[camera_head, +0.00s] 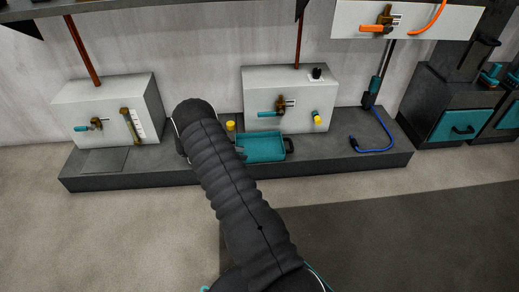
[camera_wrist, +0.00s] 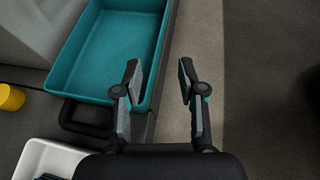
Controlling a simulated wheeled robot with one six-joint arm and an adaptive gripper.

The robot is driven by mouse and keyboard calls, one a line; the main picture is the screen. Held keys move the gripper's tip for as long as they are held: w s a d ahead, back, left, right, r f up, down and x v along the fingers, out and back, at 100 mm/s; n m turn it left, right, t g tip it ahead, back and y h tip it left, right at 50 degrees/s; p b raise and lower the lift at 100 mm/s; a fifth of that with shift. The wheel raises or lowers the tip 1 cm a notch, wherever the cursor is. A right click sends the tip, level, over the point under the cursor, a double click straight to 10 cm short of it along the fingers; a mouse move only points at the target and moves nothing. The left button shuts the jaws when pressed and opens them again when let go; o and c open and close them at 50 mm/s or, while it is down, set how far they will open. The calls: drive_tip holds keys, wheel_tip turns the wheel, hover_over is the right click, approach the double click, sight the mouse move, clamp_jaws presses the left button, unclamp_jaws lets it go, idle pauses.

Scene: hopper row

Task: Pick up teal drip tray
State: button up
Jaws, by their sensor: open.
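The teal drip tray (camera_head: 262,149) sits on the low dark plinth in front of the middle grey box, with a black handle (camera_head: 289,145) at its right end. In the wrist view the teal tray (camera_wrist: 100,88) fills the upper left, and it looks empty. A black handle (camera_wrist: 72,118) shows at its lower end. My gripper (camera_wrist: 158,70) is open with nothing between its fingers. Its left finger overlaps the tray's right edge in the picture; I cannot tell if they touch. In the head view my arm hides the gripper.
The plinth (camera_head: 120,177) runs along the wall with a front edge above the floor. The middle grey box (camera_head: 260,88) stands behind the tray. A blue hose (camera_head: 376,150) lies to the right. A white container (camera_wrist: 45,158) and a yellow cylinder (camera_wrist: 11,97) are near the handle.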

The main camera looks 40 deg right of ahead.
drive_tip(key=x, duration=1.1)
drive_tip(key=shift+d+b, duration=0.1)
drive_tip(key=shift+b, duration=0.25)
clamp_jaws()
